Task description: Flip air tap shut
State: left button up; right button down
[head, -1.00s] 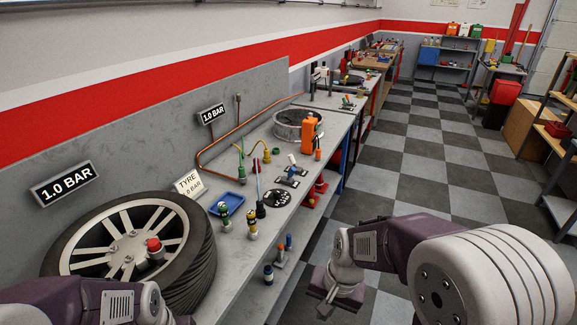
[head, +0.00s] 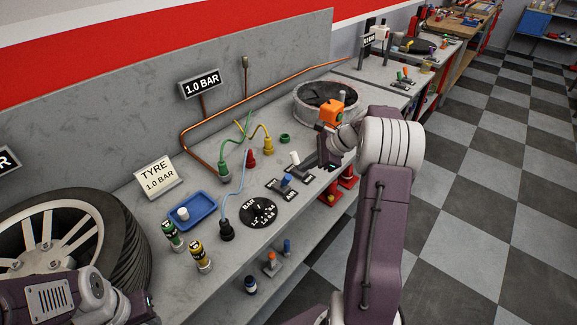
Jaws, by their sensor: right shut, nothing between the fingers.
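The air tap (head: 287,180) is a small blue lever on a dark plate with a white "AIR" label, on the grey bench near its front edge. A similar tap with a white lever (head: 295,159) stands just behind it. My right gripper (head: 321,163) is shut and empty, just right of the white lever and above right of the blue one. I cannot tell whether its dark fingers touch anything.
A round black BAR dial (head: 258,212), blue tray (head: 193,211), green canister (head: 173,234) and yellow canister (head: 201,256) lie left of the taps. A wheel (head: 60,235) is at left. An orange device (head: 332,112) and metal ring (head: 312,97) are behind my gripper. Coloured hoses cross the bench.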

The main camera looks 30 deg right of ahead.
aim_at(285, 180)
jog(key=shift+s+d+f+m, duration=1.05)
jog(key=shift+d+f, duration=1)
jog(key=shift+d, duration=1.15)
pick_arm(q)
jog(key=shift+w+d+f+b, duration=0.1)
jog(key=shift+d+f+b, duration=0.05)
jog(key=shift+f+b, duration=0.55)
pick_arm(e)
jog(key=x, duration=0.9)
jog(key=shift+a+f, duration=0.1)
jog(key=shift+f, duration=0.25)
jog(key=shift+w+a+r+p, duration=0.25)
jog(key=shift+w+a+r, duration=0.1)
jog(key=shift+a, duration=0.2)
jog(key=shift+w+a+r+p, duration=0.2)
jog(key=shift+w+a+r, duration=0.15)
jog(key=shift+a, duration=0.2)
jog(key=shift+w+a+r+h, duration=0.2)
jog(key=shift+a+h, duration=0.1)
jog(key=shift+a, duration=0.25)
pick_arm(q)
jog(key=shift+r, duration=0.35)
pick_arm(e)
jog(key=shift+d, duration=0.1)
